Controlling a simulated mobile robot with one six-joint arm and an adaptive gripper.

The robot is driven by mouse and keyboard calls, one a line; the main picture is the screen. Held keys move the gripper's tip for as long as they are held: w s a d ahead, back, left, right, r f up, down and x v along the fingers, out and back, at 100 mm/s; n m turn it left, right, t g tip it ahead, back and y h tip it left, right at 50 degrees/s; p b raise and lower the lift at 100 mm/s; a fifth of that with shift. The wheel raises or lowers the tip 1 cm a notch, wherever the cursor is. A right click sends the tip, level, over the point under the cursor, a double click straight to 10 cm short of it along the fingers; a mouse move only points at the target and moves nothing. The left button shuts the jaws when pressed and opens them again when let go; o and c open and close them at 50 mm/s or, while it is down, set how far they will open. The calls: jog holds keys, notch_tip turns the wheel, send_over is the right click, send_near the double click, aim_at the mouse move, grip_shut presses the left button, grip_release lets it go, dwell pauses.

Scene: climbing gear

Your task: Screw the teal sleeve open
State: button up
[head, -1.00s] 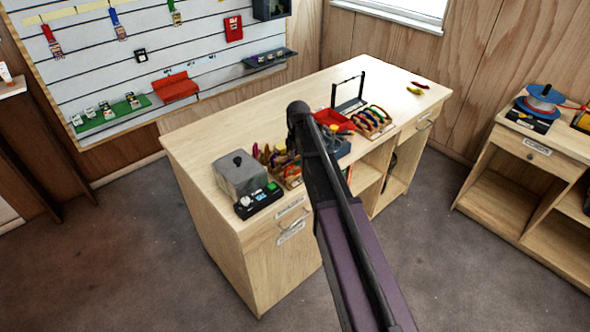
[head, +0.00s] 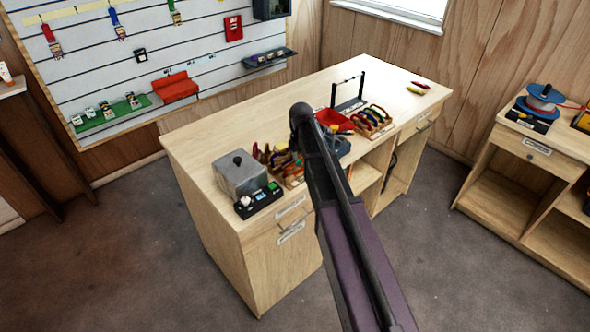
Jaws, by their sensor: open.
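I cannot make out a teal sleeve in the head view. Colourful looped pieces, like carabiners, stand in a wooden rack (head: 377,131) on the workbench (head: 215,145); they are too small to show any sleeve. A dark upright frame (head: 362,88) with a thin crossbar stands behind the rack. My arm reaches up from the bottom over the bench's front. My gripper is not visible; the arm hides part of the bench middle.
A grey box with a dark knob (head: 240,176) and a black device (head: 257,200) sit at the bench's near left. Colourful handled tools (head: 272,156) and a red tray (head: 333,119) flank my arm. The bench's left back is clear. A cable reel (head: 545,95) is on the right cabinet.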

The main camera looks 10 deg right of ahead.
jog(key=shift+s+d, duration=0.2)
jog(key=shift+s, duration=0.15)
jog(key=shift+f+b, duration=0.25)
jog(key=shift+b, duration=0.05)
jog(key=shift+f+b, duration=0.3)
jog(key=shift+f, duration=0.05)
jog(key=shift+f+b, duration=0.3)
jog(key=shift+w, duration=0.1)
jog(key=shift+w+a, duration=0.45)
jog(key=shift+w, duration=0.3)
notch_tip(320, 180, up, 10)
jog(key=p, duration=1)
jog(key=shift+r, duration=0.1)
